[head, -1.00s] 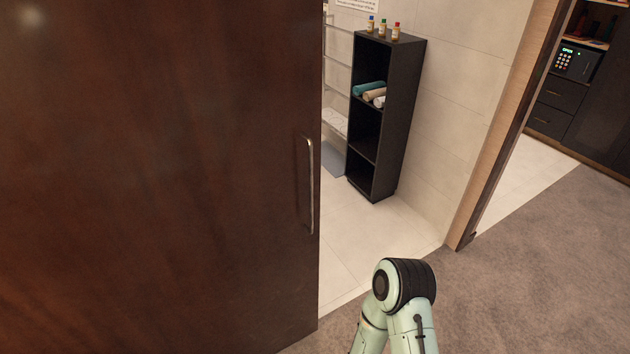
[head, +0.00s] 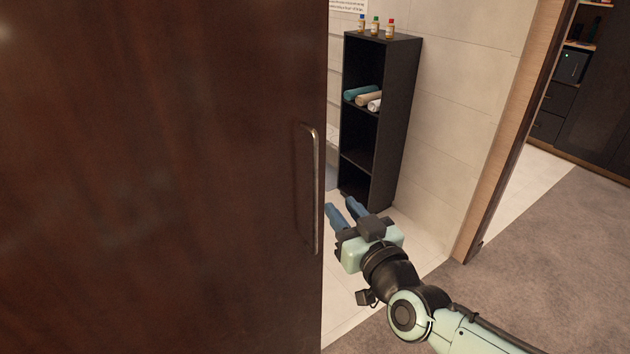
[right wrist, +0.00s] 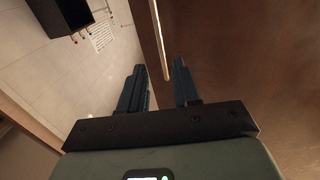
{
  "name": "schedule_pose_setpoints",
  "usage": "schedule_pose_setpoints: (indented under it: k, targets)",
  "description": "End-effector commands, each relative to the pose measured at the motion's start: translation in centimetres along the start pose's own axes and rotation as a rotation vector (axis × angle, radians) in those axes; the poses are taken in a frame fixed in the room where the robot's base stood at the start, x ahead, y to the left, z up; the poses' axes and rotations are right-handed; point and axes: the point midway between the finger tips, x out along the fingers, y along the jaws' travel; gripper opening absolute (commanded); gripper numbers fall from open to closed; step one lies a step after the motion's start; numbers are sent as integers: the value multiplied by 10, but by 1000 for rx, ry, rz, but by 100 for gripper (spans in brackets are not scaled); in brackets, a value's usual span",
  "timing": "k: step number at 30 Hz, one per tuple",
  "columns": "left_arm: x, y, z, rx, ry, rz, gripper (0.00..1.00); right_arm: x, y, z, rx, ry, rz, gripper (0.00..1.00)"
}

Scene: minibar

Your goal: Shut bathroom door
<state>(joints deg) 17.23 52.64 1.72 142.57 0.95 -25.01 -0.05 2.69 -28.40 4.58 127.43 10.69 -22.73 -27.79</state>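The bathroom door (head: 150,180) is a dark brown wooden panel filling the left half of the head view. It stands open, with the bathroom showing past its right edge. A long vertical metal handle (head: 316,190) sits near that edge. My right gripper (head: 341,209) is just right of the handle, its two blue fingers apart and empty. In the right wrist view the fingers (right wrist: 158,85) point toward the door (right wrist: 240,70), and the handle (right wrist: 160,38) shows beyond them, between their tips. I cannot tell whether they touch it. My left gripper is not in view.
The wooden door frame (head: 505,140) stands at the right. Inside the bathroom is a black shelf unit (head: 390,120) with rolled towels (head: 362,97) and small bottles (head: 375,27) on top. Carpet (head: 540,270) lies open at the lower right.

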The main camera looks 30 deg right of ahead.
Motion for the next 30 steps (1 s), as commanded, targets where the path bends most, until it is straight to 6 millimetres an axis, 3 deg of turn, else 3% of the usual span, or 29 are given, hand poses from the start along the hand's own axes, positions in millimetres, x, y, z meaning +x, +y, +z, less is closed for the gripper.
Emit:
schedule_pose_setpoints:
  k: [18, 24, 30]
  targets:
    - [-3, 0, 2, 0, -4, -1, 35, 112, 0, 1, 2, -3, 0, 32]
    - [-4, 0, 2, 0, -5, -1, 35, 128, 0, 0, 2, -2, 1, 32]
    - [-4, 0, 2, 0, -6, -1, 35, 130, 0, 1, 2, -2, 0, 32]
